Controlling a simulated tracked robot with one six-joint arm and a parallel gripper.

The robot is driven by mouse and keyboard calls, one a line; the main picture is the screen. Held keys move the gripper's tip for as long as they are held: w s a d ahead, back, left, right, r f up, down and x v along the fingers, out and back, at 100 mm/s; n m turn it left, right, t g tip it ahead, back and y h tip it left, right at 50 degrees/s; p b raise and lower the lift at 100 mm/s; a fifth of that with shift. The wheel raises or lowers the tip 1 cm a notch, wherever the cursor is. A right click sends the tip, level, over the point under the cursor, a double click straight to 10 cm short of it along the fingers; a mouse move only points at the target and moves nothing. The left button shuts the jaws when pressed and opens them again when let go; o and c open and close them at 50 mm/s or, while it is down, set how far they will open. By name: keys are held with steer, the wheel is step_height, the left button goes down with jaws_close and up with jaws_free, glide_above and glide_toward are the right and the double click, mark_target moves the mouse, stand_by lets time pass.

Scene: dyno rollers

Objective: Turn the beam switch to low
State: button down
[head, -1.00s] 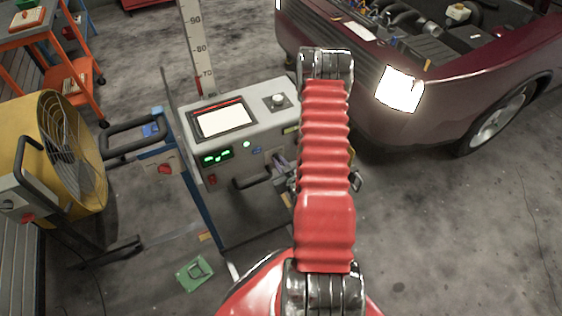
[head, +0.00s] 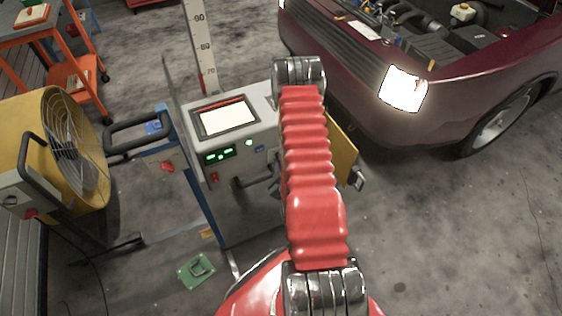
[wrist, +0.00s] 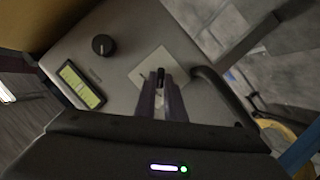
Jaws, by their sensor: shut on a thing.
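The console (head: 186,100) with a bright screen stands left of the car's lit headlight (head: 403,88). In the wrist view, a small black beam switch (wrist: 160,74) stands on a pale plate (wrist: 151,63) on the grey panel. My gripper (wrist: 161,88) is shut on this switch, its fingers pointing at the plate. The fingers hide most of the switch, so its exact setting cannot be read. In the head view my red arm covers the gripper and the switch.
A round black knob (wrist: 102,45) and a yellow-green display (wrist: 80,85) sit left of the plate. A dark handle (wrist: 215,92) curves close on the right. A yellow fan (head: 65,150) and an orange cart (head: 70,80) stand left. Floor at right is clear.

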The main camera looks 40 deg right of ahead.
steer(key=shift+r, duration=0.1)
steer(key=c, duration=1.8)
jaws_free()
steer(key=shift+c, duration=0.2)
